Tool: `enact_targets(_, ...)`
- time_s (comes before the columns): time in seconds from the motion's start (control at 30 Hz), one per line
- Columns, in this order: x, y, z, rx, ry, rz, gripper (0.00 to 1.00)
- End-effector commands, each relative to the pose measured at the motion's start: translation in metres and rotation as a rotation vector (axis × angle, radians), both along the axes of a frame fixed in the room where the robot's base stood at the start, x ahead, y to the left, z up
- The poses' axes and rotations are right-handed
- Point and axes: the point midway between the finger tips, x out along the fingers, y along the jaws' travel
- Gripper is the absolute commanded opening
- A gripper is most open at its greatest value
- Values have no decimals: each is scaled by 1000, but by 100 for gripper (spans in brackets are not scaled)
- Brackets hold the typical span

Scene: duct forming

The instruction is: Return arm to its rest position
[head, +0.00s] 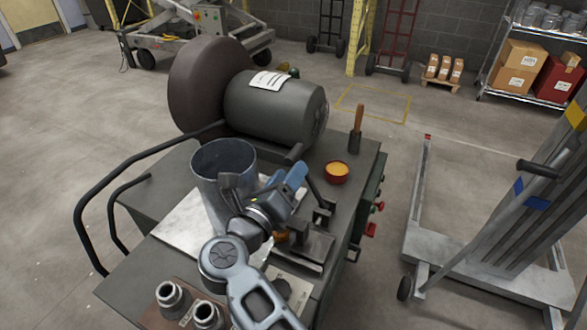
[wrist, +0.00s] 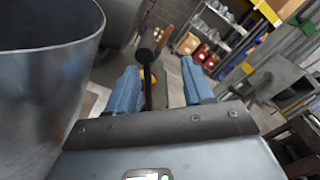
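My gripper (head: 293,177) is over the workbench, just right of the open-topped grey metal duct (head: 208,190). In the wrist view, the blue fingers of my gripper (wrist: 160,72) stand apart, so it is open. A black ball-ended lever (wrist: 147,72) shows in the gap between them; I cannot tell whether it is between the fingers or beyond them. Nothing is gripped. The duct's curved wall and rim (wrist: 45,85) fill the left of the wrist view, close to my gripper. My arm reaches in from the bottom of the head view.
A wheeled lift (head: 490,245) stands right, with floor between.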

Motion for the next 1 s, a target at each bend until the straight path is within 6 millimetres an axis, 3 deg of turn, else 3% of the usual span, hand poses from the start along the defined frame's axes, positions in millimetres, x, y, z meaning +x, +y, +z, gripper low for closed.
enact_targets(0.57,-4,-5,-2,-18,0,0,51)
enact_targets(0.77,-31,-47,-14,-185,-11,4,51)
enact_targets(1.0,-100,-117,-23,-567,4,29,51)
